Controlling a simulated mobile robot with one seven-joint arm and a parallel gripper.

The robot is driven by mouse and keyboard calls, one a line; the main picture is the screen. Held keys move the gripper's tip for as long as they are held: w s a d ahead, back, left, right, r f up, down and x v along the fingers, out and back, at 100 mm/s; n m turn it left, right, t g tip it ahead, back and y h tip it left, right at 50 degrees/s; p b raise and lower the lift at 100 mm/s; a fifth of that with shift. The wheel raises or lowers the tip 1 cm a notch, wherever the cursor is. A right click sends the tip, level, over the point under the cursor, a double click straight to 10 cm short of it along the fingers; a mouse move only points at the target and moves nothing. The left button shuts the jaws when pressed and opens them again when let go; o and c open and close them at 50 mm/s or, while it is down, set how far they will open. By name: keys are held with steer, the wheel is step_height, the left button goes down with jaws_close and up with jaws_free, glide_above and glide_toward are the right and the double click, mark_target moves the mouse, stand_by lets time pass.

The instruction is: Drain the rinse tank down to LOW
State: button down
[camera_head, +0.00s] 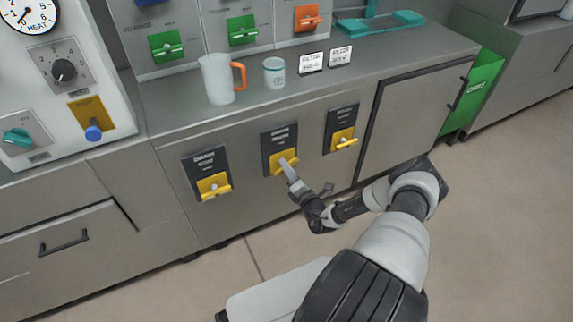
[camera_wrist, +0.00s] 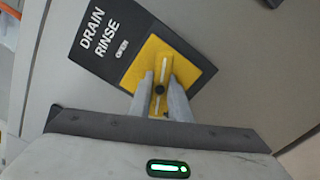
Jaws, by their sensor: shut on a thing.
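The middle drain panel on the counter front is dark with a yellow plate and a yellow handle (camera_head: 280,159). In the wrist view its dark label plate (camera_wrist: 112,38) reads DRAIN RINSE. My gripper (camera_head: 289,170) is at this handle. In the wrist view the two fingers of my gripper (camera_wrist: 159,96) are shut on the yellow handle (camera_wrist: 160,76), one on each side. The handle sits on the yellow plate (camera_wrist: 180,60) with a dark round pivot. How far it is turned is hard to tell. No rinse tank level shows in either view.
Similar yellow drain handles sit left (camera_head: 214,187) and right (camera_head: 344,140). On the counter stand a clear jug (camera_head: 217,82) with an orange handle, a small cup (camera_head: 274,73) and two label cards (camera_head: 311,63). A control box (camera_head: 60,80) is at left. The floor is clear.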

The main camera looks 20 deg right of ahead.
steer(key=shift+n+p, duration=0.7)
steer(key=shift+n, duration=1.2)
steer(key=c, duration=1.6)
jaws_free()
steer(key=shift+c, duration=0.2)
steer(key=shift+s, duration=0.1)
